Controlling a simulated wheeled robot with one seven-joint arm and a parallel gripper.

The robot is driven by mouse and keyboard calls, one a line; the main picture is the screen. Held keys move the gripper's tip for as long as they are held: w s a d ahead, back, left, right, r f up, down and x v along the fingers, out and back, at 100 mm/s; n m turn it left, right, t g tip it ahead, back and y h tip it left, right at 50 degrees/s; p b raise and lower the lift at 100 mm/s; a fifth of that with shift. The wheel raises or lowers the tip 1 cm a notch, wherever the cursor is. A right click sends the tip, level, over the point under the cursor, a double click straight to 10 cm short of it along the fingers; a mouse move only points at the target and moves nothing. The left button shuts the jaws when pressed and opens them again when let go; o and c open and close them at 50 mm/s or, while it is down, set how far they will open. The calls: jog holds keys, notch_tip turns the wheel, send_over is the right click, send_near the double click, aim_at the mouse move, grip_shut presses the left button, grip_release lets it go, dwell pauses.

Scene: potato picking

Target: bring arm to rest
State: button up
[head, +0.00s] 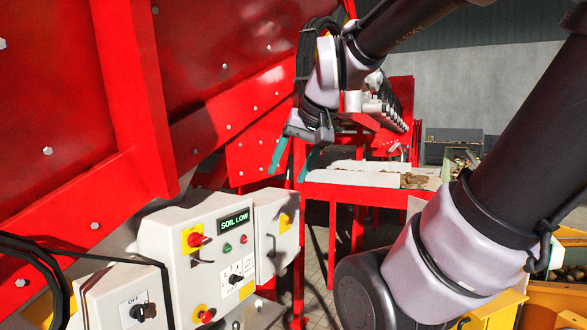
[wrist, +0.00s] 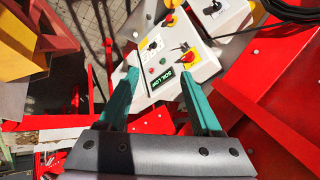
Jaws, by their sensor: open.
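My gripper (head: 294,157) is at the upper middle of the head view, hanging in front of the red machine (head: 75,95). Its two teal fingers are apart and nothing shows between them. In the wrist view the open fingers of my gripper (wrist: 158,95) point toward a pale control box (wrist: 208,28), seen beyond the fingertips. In the head view this control box (head: 160,235) is below and left of my gripper, with a gap between them. It has a display reading "SOIL LOW", red and yellow switches and small buttons.
A smaller grey box (head: 125,300) with a switch and black cables stands at lower left. A red-framed table (head: 340,180) with brown lumps is behind my gripper. A yellow container (head: 555,300) is at lower right. Dark floor shows between the machine and my arm.

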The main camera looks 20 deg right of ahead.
jog(key=shift+s+m, duration=0.4)
jog(key=shift+s, duration=0.65)
